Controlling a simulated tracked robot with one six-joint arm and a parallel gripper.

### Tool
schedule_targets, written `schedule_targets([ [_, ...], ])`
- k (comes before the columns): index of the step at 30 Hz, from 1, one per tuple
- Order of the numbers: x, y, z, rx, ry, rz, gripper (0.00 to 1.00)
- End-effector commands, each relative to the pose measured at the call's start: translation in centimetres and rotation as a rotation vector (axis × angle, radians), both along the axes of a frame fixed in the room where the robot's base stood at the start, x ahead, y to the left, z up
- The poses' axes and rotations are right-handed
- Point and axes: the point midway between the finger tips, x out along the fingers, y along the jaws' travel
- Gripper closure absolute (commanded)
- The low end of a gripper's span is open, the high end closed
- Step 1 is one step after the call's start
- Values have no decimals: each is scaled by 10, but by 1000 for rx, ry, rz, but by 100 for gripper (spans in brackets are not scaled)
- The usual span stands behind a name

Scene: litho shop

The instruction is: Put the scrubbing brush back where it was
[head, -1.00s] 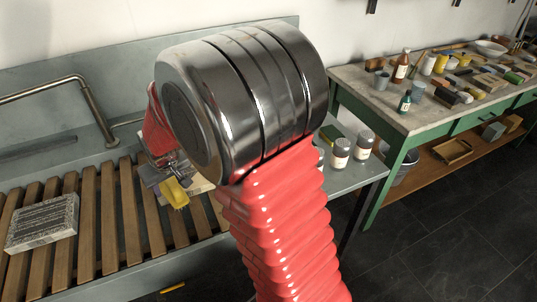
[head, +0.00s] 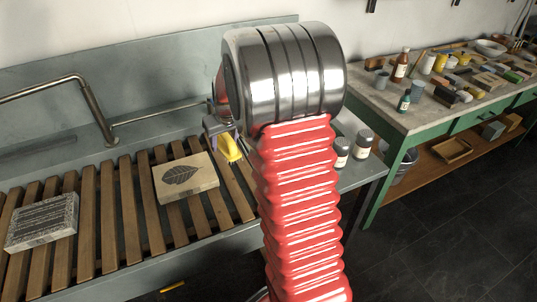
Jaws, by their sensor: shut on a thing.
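The brush hangs tilted below the grey fingers, near the right end of the rack and to the right of the pale slab with a dark leaf print (head: 186,178). Its far side is hidden, and I cannot tell whether it touches anything below.
The slatted rack (head: 130,215) lies in a grey trough with a bent pipe (head: 95,110) behind it. A grey slab (head: 42,222) lies at left. Jars (head: 362,143) stand right of my arm. A green-framed bench (head: 405,115) holds many small items.

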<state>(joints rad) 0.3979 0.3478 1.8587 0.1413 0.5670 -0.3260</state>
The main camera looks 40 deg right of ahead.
Motion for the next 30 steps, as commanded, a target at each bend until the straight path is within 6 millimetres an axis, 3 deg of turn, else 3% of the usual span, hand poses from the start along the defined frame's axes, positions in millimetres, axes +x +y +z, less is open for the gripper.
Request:
schedule_targets([
  [1, -2, -19, 2, 1, -1, -18, 73],
  [9, -20, -104, 12, 3, -7, -76, 73],
  [15, -34, -148, 18, 4, -12, -102, 73],
  [19, -38, -158, 19, 5, -14, -107, 73],
  [30, -39, -159, 17, 5, -13, -107, 73],
])
